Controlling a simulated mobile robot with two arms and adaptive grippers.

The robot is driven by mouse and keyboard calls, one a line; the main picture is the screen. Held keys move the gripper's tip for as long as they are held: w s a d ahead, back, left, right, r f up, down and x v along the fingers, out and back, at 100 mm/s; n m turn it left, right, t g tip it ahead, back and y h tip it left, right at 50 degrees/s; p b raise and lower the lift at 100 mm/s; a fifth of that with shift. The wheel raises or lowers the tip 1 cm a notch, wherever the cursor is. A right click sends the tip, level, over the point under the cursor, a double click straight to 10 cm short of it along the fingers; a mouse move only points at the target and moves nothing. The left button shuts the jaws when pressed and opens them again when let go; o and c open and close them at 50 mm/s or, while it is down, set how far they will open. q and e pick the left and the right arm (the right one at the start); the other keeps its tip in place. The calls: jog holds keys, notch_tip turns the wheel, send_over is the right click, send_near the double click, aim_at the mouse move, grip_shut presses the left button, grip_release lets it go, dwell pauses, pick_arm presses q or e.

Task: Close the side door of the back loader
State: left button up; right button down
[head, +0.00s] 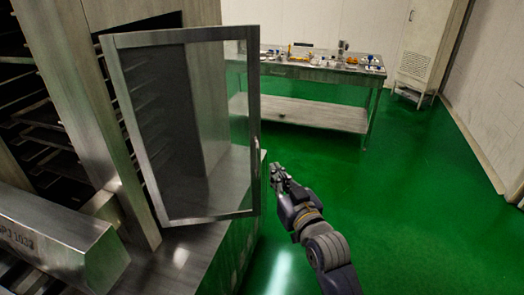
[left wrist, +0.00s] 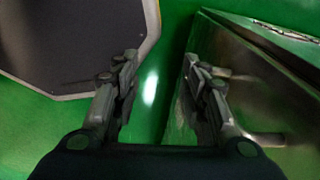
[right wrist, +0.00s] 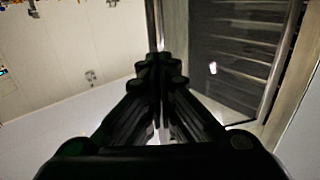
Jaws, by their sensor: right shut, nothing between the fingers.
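The side door (head: 252,100) is a glass pane in a steel frame. It stands swung open from the steel back loader (head: 75,95) in the head view. Shelves show through its glass. My right gripper (head: 277,172) is shut and empty, just right of the door's free edge in the head view. In the right wrist view its closed fingertips (right wrist: 160,68) overlap the door's frame post (right wrist: 174,25); I cannot tell if they touch. My left gripper (left wrist: 160,75) is open and empty above the green floor in the left wrist view; it is not seen in the head view.
A steel table (head: 310,72) with several small items stands at the back. A tall cabinet (head: 420,50) is at the back right. The green floor (head: 420,190) right of my right arm is clear. A steel body (left wrist: 255,75) lies close to the left gripper's right finger.

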aim_at(258, 148)
jog(key=p+x, duration=0.2)
jog(key=x, duration=0.6)
jog(key=shift+w+a+r, duration=0.1)
jog(key=shift+w, duration=0.05)
jog(key=shift+p+x, duration=0.4)
jog(key=shift+x, duration=0.55)
